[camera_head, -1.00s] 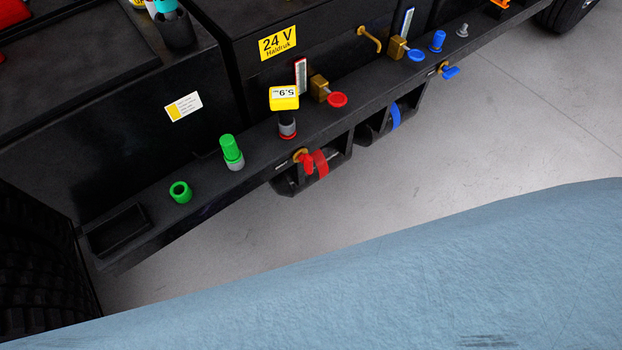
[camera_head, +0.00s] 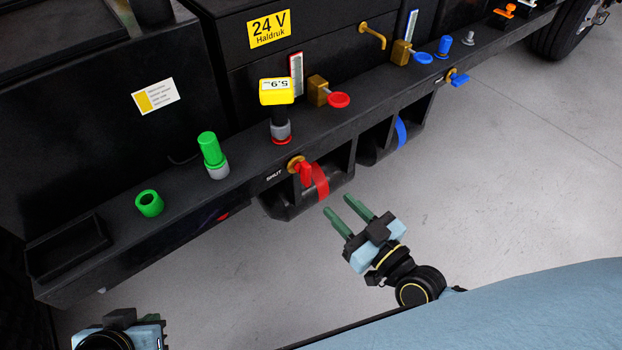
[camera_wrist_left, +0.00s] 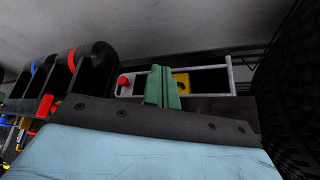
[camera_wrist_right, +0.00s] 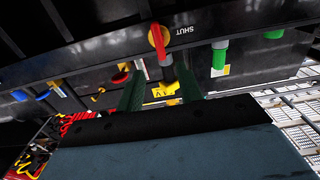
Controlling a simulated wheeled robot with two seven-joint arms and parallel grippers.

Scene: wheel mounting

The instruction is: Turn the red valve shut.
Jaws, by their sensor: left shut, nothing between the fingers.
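The red valve (camera_head: 306,174) has a red lever on a brass fitting, on the front face of the dark rail. White lettering reading SHUT (camera_head: 274,176) is left of it; the lever points down, away from the lettering. The valve also shows in the right wrist view (camera_wrist_right: 158,38), beyond the fingertips. My right gripper (camera_head: 342,204) is open and empty, below and right of the valve, apart from it. My left gripper (camera_wrist_left: 162,86) is shut with nothing between its green fingers; in the head view it is at the bottom left, its fingertips mostly hidden.
A red-banded black cylinder (camera_head: 319,182) hangs beside the valve under the rail (camera_head: 240,186). The grey floor (camera_head: 480,190) in front is clear.

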